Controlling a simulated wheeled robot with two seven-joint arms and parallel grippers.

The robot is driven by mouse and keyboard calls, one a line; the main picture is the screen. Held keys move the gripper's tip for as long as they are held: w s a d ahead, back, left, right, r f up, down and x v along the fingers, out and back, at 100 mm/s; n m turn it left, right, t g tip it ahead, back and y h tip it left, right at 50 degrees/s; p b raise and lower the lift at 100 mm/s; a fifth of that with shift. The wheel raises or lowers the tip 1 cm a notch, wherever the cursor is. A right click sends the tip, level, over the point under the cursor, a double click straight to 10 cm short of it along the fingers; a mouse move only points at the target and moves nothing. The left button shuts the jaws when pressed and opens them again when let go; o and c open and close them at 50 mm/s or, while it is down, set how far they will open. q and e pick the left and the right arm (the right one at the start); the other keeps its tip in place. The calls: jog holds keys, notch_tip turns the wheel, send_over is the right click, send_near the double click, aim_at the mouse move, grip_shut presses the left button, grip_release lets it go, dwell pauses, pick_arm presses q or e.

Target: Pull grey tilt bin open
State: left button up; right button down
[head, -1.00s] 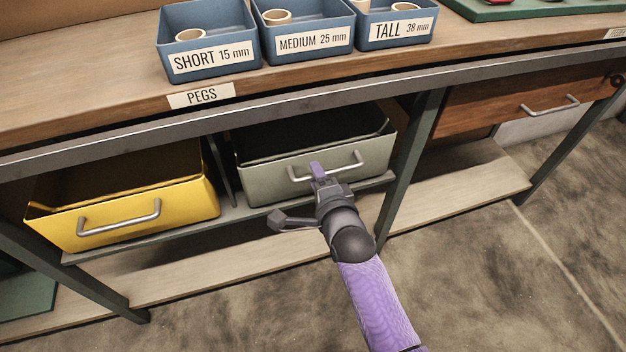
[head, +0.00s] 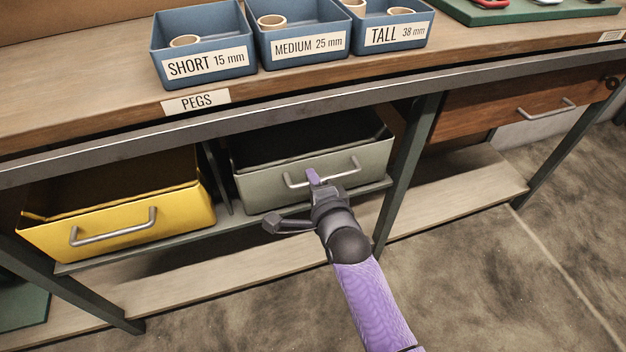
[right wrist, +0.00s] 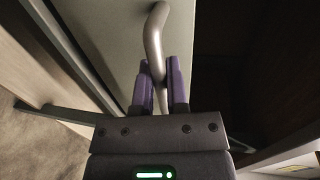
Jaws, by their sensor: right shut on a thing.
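The grey tilt bin (head: 268,186) sits under the bench top, tilted out at the front so that its dark inside shows. A metal bar handle (head: 345,171) is fixed across its front. My right gripper (head: 314,177) is shut on the handle, near the middle of the bar. In the right wrist view the purple fingers of my right gripper (right wrist: 162,85) stand on both sides of the handle (right wrist: 153,40). The grey bin front (right wrist: 105,35) is just beyond them. My left gripper is not in view.
A yellow bin (head: 120,222) with its own handle stands left of the grey one, tilted open. A dark table leg (head: 408,170) is close on the right. A wooden drawer (head: 520,108) is farther right. Blue peg boxes (head: 205,80) stand on the bench top. The floor in front is clear.

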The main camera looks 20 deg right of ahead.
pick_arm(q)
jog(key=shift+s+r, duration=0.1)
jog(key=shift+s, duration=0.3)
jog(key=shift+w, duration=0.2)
